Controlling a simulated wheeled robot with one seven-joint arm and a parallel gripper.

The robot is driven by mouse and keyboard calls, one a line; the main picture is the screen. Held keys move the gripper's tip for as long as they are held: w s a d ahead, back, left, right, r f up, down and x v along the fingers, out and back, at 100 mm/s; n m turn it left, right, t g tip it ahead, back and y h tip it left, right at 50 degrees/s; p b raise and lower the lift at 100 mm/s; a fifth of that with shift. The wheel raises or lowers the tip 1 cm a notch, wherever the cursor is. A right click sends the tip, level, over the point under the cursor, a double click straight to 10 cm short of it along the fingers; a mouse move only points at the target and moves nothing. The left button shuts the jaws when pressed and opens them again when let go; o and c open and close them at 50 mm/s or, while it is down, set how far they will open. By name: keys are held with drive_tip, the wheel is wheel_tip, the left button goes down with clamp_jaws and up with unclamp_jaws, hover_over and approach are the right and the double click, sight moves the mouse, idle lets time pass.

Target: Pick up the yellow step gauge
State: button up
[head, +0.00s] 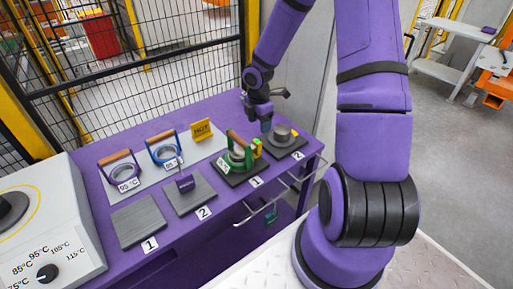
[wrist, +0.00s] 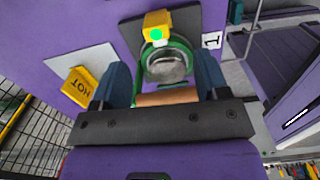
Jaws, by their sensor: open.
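The yellow step gauge (head: 257,147) is a small yellow block at the right side of the green ring (head: 249,157) on a dark plate. In the wrist view the yellow block (wrist: 157,19) has a bright green spot and sits at the far edge of the green ring (wrist: 144,73). I cannot tell whether they touch. My gripper (head: 265,126) is open and empty above the plates' back edge. In the wrist view its two blue fingers (wrist: 161,82) are apart, with the ring's wooden handle (wrist: 168,98) showing between them, below; the gauge lies beyond the fingertips.
A yellow HOT sign (head: 201,130) stands behind. A grey disc (head: 283,134) sits right of the gauge. A mesh fence (head: 150,45) stands behind.

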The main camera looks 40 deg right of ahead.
sight(256, 148)
wheel_tip(256, 148, down, 2)
drive_tip(key=shift+w+n, duration=0.1)
drive_tip(key=shift+n, duration=0.2)
wheel_tip(256, 148, down, 6)
drive_tip(key=shift+r, duration=0.2)
drive_tip(key=f, duration=0.2)
drive_tip(key=a+f, duration=0.1)
drive_tip(key=f, duration=0.1)
drive_tip(key=shift+w, duration=0.25)
drive_tip(key=shift+d+f, duration=0.1)
drive_tip(key=shift+f, duration=0.5)
drive_tip(key=shift+c, duration=0.2)
drive_tip(key=c, duration=1)
